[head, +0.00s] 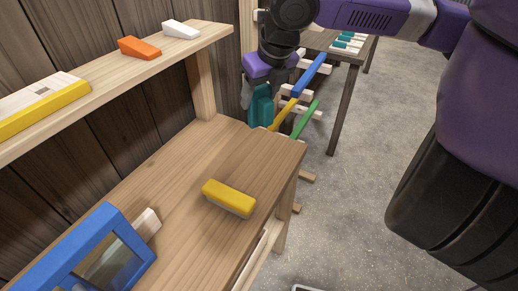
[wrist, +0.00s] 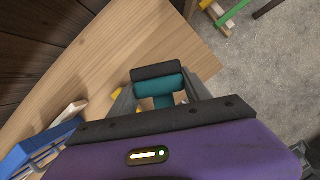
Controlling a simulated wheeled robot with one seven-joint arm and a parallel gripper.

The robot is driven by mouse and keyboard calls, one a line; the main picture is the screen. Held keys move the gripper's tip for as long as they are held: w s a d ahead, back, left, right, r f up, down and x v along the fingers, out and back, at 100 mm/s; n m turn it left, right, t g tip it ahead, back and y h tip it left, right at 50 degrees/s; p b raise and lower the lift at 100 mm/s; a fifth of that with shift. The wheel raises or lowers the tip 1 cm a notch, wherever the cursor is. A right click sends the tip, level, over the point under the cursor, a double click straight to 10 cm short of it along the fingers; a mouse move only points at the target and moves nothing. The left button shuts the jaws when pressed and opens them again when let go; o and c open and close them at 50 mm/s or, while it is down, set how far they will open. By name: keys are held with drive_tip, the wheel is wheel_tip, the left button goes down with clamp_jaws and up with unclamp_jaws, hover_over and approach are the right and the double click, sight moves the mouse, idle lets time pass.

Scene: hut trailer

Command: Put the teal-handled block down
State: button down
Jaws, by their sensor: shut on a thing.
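My gripper (head: 268,84) is at the far end of the wooden bench (head: 160,165), pointing down. It is shut on the teal-handled block (head: 261,108), which hangs below the purple hand. In the wrist view the block's teal part (wrist: 160,86) lies between the two fingers (wrist: 158,95), with a dark bar alongside it. The bench top also shows there (wrist: 110,70). The block is near the bench's far edge; I cannot tell whether its underside touches the wood.
A yellow block (head: 229,198) lies mid-bench; a blue frame (head: 98,250) is at the near left. A shelf (head: 130,72) above holds orange, white and yellow-edged pieces. A rack with blue, yellow and green bars (head: 305,120) stands beyond the bench. Bare wood surrounds the yellow block.

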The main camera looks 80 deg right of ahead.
wheel_tip(320, 180, down, 18)
drive_tip(key=shift+p, duration=0.3)
drive_tip(key=shift+f, duration=0.15)
drive_tip(key=shift+c, duration=2.4)
unclamp_jaws()
drive_tip(key=b+v, duration=0.1)
drive_tip(key=v, duration=0.6)
drive_tip(key=shift+s+a+r, duration=0.2)
drive_tip(key=shift+s+r, duration=0.05)
drive_tip(key=shift+s, duration=0.05)
